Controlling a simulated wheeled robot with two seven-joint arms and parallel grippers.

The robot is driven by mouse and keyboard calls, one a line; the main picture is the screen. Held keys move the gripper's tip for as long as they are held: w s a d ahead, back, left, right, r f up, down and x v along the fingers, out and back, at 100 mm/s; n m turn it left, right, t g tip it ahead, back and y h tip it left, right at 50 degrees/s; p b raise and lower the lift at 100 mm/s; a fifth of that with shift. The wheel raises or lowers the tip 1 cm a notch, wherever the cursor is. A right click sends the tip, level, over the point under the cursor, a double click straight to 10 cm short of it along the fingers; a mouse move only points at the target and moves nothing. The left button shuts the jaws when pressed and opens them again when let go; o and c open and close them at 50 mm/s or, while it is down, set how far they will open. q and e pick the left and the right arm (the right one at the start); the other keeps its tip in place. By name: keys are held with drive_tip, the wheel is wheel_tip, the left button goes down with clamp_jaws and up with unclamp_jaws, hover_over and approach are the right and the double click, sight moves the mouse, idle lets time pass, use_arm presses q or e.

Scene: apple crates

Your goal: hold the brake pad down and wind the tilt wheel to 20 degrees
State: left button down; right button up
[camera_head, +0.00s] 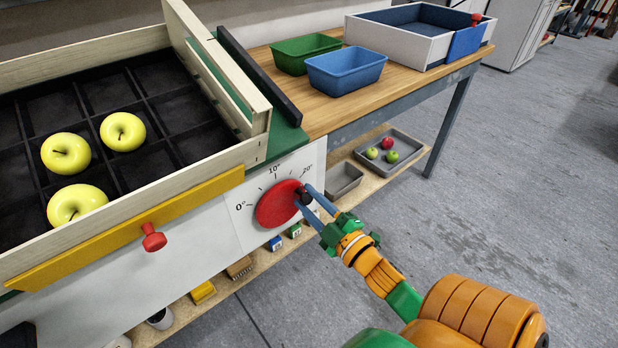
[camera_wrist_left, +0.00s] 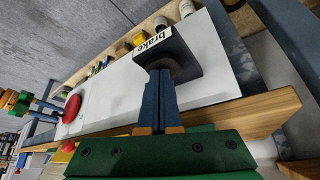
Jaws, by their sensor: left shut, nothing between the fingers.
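The red tilt wheel (camera_head: 276,205) is on the white panel under the apple crate, with a scale marked 0°, 10° and 20°. My right gripper (camera_head: 306,199) has its blue fingers on either side of the wheel's dark knob, at the wheel's right edge just below the 20° mark. The wheel also shows in the left wrist view (camera_wrist_left: 70,108). The black brake pad (camera_wrist_left: 184,56), labelled "brake", is in the left wrist view. My left gripper (camera_wrist_left: 162,74) is shut and empty, its fingertips at the pad; contact is hard to judge.
The divided crate (camera_head: 120,228) holds three yellow-green apples (camera_head: 66,153) and has a yellow front bar with a red knob (camera_head: 153,238). Green (camera_head: 292,56) and blue (camera_head: 345,72) bins stand on the wooden bench. A grey tray (camera_head: 408,147) with small apples is on the lower shelf.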

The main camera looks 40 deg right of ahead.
drive_tip(key=o, duration=0.3)
drive_tip(key=s, duration=1.2)
drive_tip(key=shift+a+f, duration=0.15)
drive_tip(key=shift+f, duration=0.1)
